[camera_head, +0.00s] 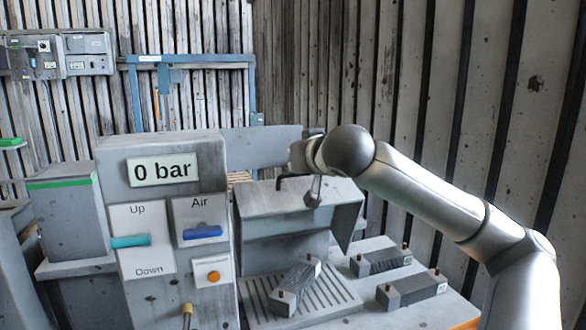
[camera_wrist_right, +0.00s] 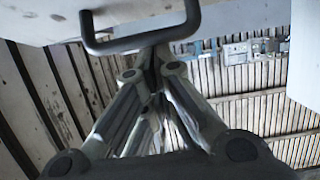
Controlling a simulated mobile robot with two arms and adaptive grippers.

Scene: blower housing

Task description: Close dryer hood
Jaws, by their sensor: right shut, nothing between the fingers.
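The dryer hood (camera_head: 285,222) is a grey metal cover with a slanted front, in the middle of the head view. It stands raised, with an open gap above the slotted grate (camera_head: 325,290). A dark bar handle (camera_head: 290,178) sits on its upper part and shows large in the wrist view (camera_wrist_right: 140,42). My right gripper (camera_head: 314,198) is at the hood's top, beside the handle. In the wrist view, my right gripper's fingers (camera_wrist_right: 152,58) are together and empty, close to the handle bar; contact is unclear. My left gripper is not in view.
A control panel (camera_head: 160,235) reading 0 bar, with Up/Down and Air levers, stands left of the hood. A grey block (camera_head: 295,285) lies on the grate. Two similar blocks (camera_head: 381,260) (camera_head: 412,289) lie to its right. A corrugated wall rises behind.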

